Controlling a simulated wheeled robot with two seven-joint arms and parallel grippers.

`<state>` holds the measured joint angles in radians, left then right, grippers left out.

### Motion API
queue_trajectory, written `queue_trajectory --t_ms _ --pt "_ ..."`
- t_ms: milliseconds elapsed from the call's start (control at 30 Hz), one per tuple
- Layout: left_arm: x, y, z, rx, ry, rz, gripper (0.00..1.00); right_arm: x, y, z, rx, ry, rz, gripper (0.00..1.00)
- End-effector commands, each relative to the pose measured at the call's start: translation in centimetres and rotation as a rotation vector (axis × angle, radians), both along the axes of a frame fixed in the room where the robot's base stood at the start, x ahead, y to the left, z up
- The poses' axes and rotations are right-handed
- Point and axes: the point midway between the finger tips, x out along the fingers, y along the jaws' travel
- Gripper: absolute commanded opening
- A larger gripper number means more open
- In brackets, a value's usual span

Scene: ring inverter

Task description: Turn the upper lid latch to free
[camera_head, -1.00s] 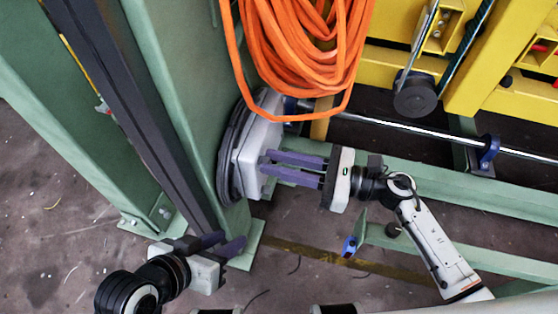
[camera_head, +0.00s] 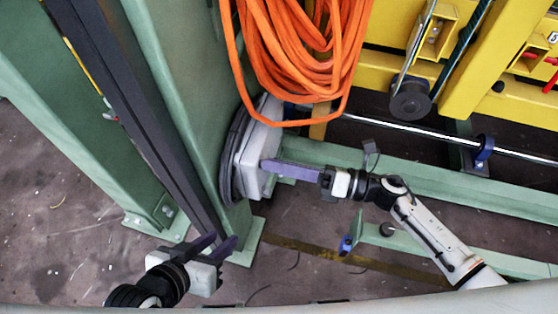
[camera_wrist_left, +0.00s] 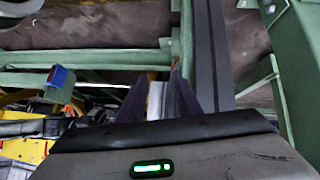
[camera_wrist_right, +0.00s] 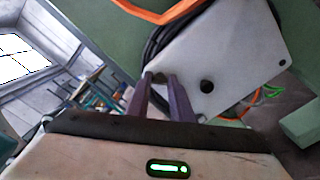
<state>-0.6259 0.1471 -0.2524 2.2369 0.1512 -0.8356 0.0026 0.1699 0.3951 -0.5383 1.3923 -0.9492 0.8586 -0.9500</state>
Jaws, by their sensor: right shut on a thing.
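The white-grey box lid (camera_head: 262,138) sits on the side of the green column, and it fills the right wrist view (camera_wrist_right: 235,50). My right gripper (camera_head: 268,165) reaches it from the right with its purple fingers at the lid's face. In the right wrist view its fingertips (camera_wrist_right: 161,80) are shut on a small dark latch, mostly hidden between them. A second dark round latch (camera_wrist_right: 207,86) stands just right of the fingers, untouched. I cannot tell the latch's angle. My left gripper (camera_head: 220,246) is open and empty near the column's foot; its spread fingers show in the left wrist view (camera_wrist_left: 160,98).
A coil of orange hose (camera_head: 300,60) hangs just above the box. The green column (camera_head: 180,100) stands left of it. A steel rod (camera_head: 420,134) and a green beam (camera_head: 440,188) run to the right. Yellow framing (camera_head: 490,60) is behind.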

Motion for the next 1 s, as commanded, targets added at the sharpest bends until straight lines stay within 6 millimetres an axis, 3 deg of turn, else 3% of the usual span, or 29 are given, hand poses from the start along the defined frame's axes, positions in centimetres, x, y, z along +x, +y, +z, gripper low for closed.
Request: queue_trajectory --t_ms 500,1000 --pt "-0.5 1.1 1.7 -0.006 -0.054 0.055 0.31 0.2 -0.1 0.1 0.143 0.436 -0.003 0.00" --pt "-0.6 1.7 2.4 -0.008 -0.087 0.079 0.31 0.2 -0.1 -0.1 0.210 0.637 -0.003 0.00"
